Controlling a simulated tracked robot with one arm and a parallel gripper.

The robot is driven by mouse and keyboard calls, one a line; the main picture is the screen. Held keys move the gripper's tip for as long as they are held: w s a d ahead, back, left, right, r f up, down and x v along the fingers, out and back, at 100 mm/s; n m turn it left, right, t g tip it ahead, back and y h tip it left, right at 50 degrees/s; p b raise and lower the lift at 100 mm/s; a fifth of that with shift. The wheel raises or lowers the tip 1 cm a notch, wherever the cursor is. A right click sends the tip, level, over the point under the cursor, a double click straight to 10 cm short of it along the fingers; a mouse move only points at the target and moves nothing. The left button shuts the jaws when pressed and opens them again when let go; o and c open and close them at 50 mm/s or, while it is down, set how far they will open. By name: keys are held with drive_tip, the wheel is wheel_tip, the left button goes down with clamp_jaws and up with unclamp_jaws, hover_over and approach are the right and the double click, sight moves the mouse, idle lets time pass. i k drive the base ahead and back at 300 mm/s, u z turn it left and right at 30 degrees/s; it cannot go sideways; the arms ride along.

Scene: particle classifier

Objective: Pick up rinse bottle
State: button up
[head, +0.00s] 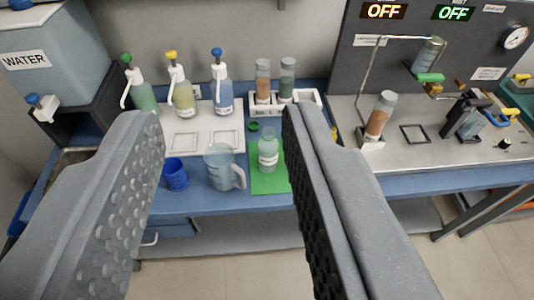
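My gripper (224,118) is open and empty, its two grey fingers wide apart in the foreground. Three spouted bottles stand at the back left of the blue bench: a green-capped bottle (143,95), a yellow-capped bottle (184,98) and a blue-capped bottle (222,95). Their labels are too small to read, so I cannot tell which is the rinse bottle. An uncapped bottle with pale green contents (268,150) stands upright on a green mat (268,184), between the fingers in the picture. The right finger hides the mat's right side.
A blue cup (175,174) and a clear jug (221,168) stand at the front of the bench. A rack (265,107) holds two jars. A water tank (52,52) stands left; an apparatus with a tilted jar (380,117) stands right. A green cap (254,126) lies behind the mat.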

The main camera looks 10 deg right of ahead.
sight(268, 144)
drive_tip(key=z, duration=0.15)
drive_tip(key=k, duration=1.25)
drive_tip(key=z, duration=0.25)
drive_tip(key=i, duration=1.85)
drive_tip(key=u, duration=0.95)
